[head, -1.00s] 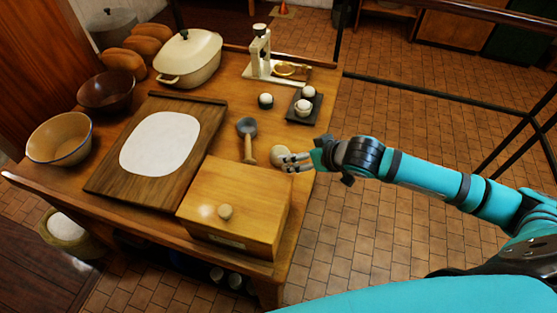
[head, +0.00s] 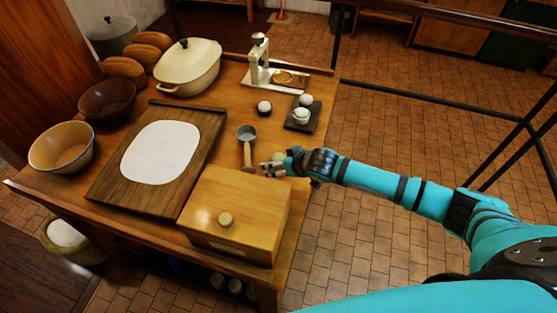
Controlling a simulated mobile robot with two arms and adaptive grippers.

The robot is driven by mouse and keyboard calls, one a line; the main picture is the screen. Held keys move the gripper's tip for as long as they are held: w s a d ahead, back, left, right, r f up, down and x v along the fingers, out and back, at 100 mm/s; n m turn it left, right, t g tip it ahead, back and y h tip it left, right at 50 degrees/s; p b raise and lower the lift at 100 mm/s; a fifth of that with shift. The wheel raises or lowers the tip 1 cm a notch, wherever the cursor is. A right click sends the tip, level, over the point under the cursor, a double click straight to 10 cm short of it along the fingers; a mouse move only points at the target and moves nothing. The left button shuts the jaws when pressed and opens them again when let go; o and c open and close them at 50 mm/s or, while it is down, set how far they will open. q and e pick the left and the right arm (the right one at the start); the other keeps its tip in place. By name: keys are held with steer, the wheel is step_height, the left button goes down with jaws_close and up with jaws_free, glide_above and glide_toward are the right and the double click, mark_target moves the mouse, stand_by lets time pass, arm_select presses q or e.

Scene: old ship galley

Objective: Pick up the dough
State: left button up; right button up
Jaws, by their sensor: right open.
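A flat, pale, rounded sheet that looks like rolled dough (head: 160,152) lies on a dark wooden board (head: 112,185) on the table. My right gripper (head: 268,169) is open, low over the table's right side, just right of the scoop's wooden handle and behind the wooden box. A small round beige lump, perhaps dough too, showed at this spot earlier; my right gripper and wrist now largely hide it. I cannot tell whether the fingers touch it. My left gripper is not in view.
A wooden box with a knob (head: 236,205) stands at the table's front. A metal scoop (head: 247,140) lies beside the gripper. A dark tray (head: 303,117) holds white round items. Bowls (head: 62,145), loaves and a cream pot (head: 190,68) fill the left and back.

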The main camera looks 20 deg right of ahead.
steer(key=shift+w+a+f, duration=0.15)
steer(key=shift+w+f, duration=0.25)
steer(key=shift+f, duration=0.05)
steer(key=shift+s, duration=0.1)
steer(key=shift+c, duration=0.7)
steer(key=c, duration=1.3)
steer(key=shift+r, duration=0.1)
